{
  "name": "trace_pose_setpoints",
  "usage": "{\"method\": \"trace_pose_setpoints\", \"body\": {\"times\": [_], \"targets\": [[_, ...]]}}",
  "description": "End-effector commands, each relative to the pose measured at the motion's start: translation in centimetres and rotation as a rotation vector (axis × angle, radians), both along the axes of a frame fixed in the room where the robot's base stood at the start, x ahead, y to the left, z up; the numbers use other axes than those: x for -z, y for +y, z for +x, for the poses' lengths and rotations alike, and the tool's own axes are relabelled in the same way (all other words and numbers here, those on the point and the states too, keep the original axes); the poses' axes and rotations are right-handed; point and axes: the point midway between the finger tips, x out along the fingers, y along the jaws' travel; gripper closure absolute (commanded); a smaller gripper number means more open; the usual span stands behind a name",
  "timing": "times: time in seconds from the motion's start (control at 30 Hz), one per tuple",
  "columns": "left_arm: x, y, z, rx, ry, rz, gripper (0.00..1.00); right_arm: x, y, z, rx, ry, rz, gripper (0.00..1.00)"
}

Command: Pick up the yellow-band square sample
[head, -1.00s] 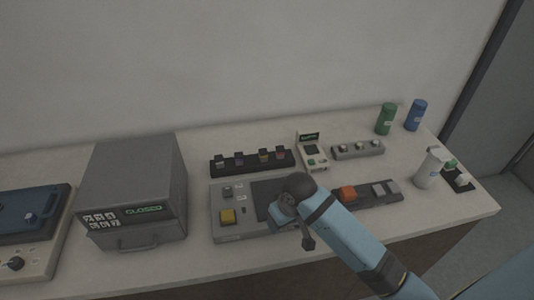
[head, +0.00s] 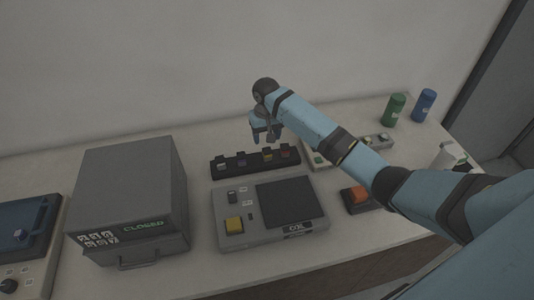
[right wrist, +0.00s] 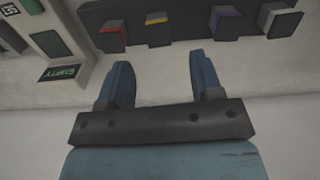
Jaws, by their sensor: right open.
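The yellow-band square sample (head: 267,155) sits in a dark rack (head: 228,172) on the bench, with a red-band sample (head: 284,151) to its right. In the right wrist view the yellow-band sample (right wrist: 157,21) is a dark block with a yellow stripe, ahead of the fingers. My right gripper (head: 265,136) is above the rack; its fingers (right wrist: 160,64) are open with nothing between them. The yellow-band sample is beyond the fingertips, roughly in line with the gap and nearer the left finger in that view. My left gripper is not in view.
A purple-band sample (right wrist: 225,24) and a pale-topped sample (right wrist: 279,19) share the rack. A grey closed box (head: 130,190) stands left; green (head: 394,109) and blue (head: 424,105) bottles stand right.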

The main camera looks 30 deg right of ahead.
Motion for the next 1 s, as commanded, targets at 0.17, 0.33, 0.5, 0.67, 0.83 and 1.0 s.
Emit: {"method": "trace_pose_setpoints", "body": {"times": [0.17,0.33,0.5,0.67,0.83,1.0], "targets": [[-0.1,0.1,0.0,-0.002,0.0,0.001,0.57,2.3,0.0,0.0,0.0,0.0,0.001,0.4],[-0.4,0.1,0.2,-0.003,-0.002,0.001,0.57,3.4,-0.1,0.0,0.0,0.0,0.001,0.4],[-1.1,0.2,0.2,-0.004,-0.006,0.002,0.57,5.9,-0.3,-0.2,-0.001,0.002,0.0,0.4],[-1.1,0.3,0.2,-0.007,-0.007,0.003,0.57,7.6,-0.3,-0.2,0.0,0.0,0.001,0.4],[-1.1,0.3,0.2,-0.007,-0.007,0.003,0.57,7.9,-0.3,-0.1,-0.001,-0.002,0.001,0.4],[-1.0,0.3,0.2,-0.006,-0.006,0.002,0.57,7.9,-0.3,-0.1,-0.001,-0.002,0.001,0.59]]}}
